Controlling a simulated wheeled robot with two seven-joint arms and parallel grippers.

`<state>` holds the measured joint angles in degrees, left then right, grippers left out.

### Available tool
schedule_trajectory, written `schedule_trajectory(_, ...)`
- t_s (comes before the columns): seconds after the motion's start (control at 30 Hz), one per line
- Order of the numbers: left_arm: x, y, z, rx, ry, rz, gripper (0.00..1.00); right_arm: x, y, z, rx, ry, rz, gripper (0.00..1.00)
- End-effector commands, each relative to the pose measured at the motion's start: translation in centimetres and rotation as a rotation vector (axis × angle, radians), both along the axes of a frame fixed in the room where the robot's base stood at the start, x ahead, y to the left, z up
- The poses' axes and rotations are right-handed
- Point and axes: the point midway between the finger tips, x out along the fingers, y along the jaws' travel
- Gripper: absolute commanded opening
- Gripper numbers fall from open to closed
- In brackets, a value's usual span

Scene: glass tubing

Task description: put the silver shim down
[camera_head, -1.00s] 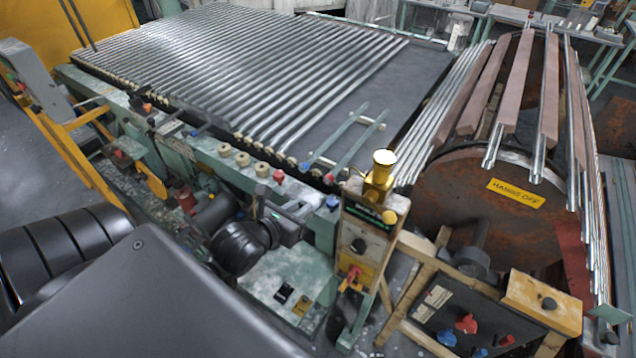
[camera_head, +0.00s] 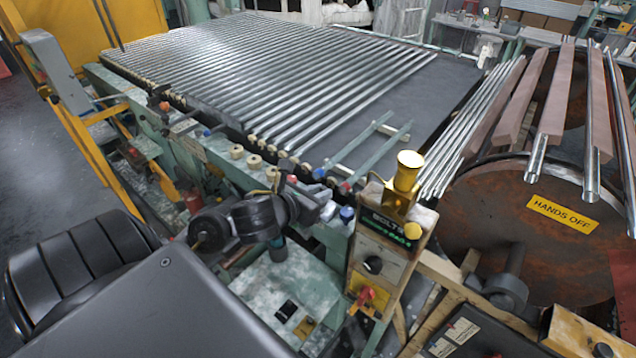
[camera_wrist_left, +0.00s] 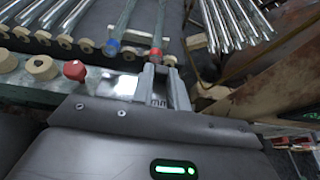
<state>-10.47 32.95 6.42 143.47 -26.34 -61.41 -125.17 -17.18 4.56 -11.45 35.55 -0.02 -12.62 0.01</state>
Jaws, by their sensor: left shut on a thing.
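My left gripper (camera_head: 322,206) is over the green machine rail, between a red knob and a blue knob. In the left wrist view its two narrow fingers (camera_wrist_left: 165,82) point away and are close together. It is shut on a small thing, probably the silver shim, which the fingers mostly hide. A bright silvery flat patch (camera_wrist_left: 122,86) shows just left of the fingers. I cannot tell whether it is part of the shim or of the rail. My right gripper is not in view.
A control box (camera_head: 378,265) with a brass cylinder (camera_head: 405,173) on top stands right of the gripper. Glass tubes (camera_head: 270,75) cover the roller table behind. A rusty drum (camera_head: 520,230) with a yellow sign is at right. Red (camera_head: 292,179) and blue knobs (camera_head: 347,214) are close by.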

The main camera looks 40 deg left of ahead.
Motion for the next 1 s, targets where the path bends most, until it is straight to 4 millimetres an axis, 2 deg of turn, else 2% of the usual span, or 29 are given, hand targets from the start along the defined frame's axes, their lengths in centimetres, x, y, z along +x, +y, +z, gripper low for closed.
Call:
schedule_trajectory(0.03, 0.3, 0.3, -0.7, 0.012, -0.002, -0.003, 0.00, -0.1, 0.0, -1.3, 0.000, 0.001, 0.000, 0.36)
schedule_trajectory(0.33, 2.4, 2.4, -1.9, 0.014, -0.001, 0.006, 0.00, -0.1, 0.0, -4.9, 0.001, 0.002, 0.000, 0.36)
schedule_trajectory(0.4, 3.2, 3.1, -3.9, 0.001, 0.004, 0.011, 0.00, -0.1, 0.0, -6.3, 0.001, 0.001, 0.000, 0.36)
schedule_trajectory(0.5, 4.2, 3.9, -5.2, -0.001, 0.003, 0.011, 0.00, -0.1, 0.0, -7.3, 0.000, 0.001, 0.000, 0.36)
schedule_trajectory(0.63, 5.1, 4.6, -6.3, 0.000, 0.003, 0.010, 0.00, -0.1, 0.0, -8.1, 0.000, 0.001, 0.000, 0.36)
schedule_trajectory(0.87, 5.4, 4.9, -6.4, 0.001, 0.002, 0.007, 0.00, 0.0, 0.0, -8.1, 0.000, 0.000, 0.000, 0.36)
schedule_trajectory(1.0, 5.9, 5.3, -7.5, 0.000, 0.002, 0.009, 0.00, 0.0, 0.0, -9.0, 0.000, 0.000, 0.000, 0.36)
